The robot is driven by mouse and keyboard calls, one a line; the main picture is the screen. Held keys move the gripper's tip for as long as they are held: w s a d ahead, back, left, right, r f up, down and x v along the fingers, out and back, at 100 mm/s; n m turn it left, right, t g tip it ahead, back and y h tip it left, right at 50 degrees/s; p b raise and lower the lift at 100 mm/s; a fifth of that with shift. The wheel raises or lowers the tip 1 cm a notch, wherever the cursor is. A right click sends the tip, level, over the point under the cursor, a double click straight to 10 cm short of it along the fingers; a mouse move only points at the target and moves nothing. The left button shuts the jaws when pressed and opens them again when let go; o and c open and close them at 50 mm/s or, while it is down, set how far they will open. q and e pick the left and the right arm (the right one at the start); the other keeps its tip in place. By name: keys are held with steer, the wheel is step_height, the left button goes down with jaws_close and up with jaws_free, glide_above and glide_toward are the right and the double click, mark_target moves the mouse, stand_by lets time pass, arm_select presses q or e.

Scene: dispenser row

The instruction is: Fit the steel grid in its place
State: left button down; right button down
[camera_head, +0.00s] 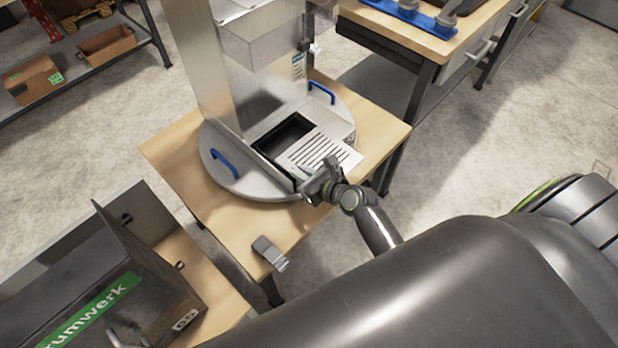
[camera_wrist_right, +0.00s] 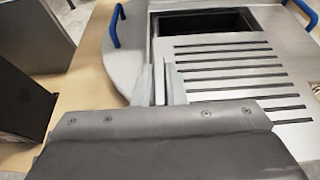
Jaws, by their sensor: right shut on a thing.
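The steel grid (camera_head: 337,154) is a flat plate with several dark slots. In the head view it lies over the front right part of the dispenser's dark square recess (camera_head: 280,138), and its right corner sticks out past the base. My right gripper (camera_head: 322,182) is shut on the grid's near edge. In the right wrist view the fingers (camera_wrist_right: 160,84) pinch the left edge of the grid (camera_wrist_right: 222,66), with the open part of the recess (camera_wrist_right: 205,21) beyond it. I cannot tell whether the grid touches the recess rim. My left gripper is not in view.
The steel dispenser (camera_head: 222,75) stands on a round base with blue handles (camera_head: 223,163) on a wooden table (camera_head: 170,155). A small grey metal piece (camera_head: 268,251) lies at the table's front. A dark case (camera_head: 120,285) stands front left.

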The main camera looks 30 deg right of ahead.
mark_target(293, 166)
steer(key=shift+w+a+b, duration=0.15)
steer(key=shift+w+a, duration=0.1)
steer(key=shift+w, duration=0.35)
steer(key=shift+w+a+b, duration=0.2)
steer(key=shift+w, duration=0.45)
steer(key=shift+w+a+b, duration=0.15)
steer(key=shift+w+a, duration=0.1)
steer(key=shift+w, duration=0.35)
steer(key=shift+w+a+b, duration=0.35)
steer(key=shift+w+b, duration=0.05)
steer(key=shift+w, duration=0.5)
steer(key=shift+w+a+b, duration=0.3)
steer(key=shift+w+b, duration=0.1)
steer(key=shift+w, duration=0.55)
steer(key=shift+w+a+b, duration=0.35)
steer(key=shift+w+b, duration=0.05)
steer(key=shift+w, duration=0.5)
steer(key=shift+r+p, duration=0.1)
steer(key=shift+p, duration=0.35)
steer(key=shift+f+b, duration=0.5)
steer(key=shift+f, duration=0.35)
steer(key=c, duration=1.4)
jaws_free()
steer(key=shift+s, duration=0.1)
steer(key=p+v, duration=0.2)
steer(key=v, duration=1.5)
steer(key=shift+s, duration=0.15)
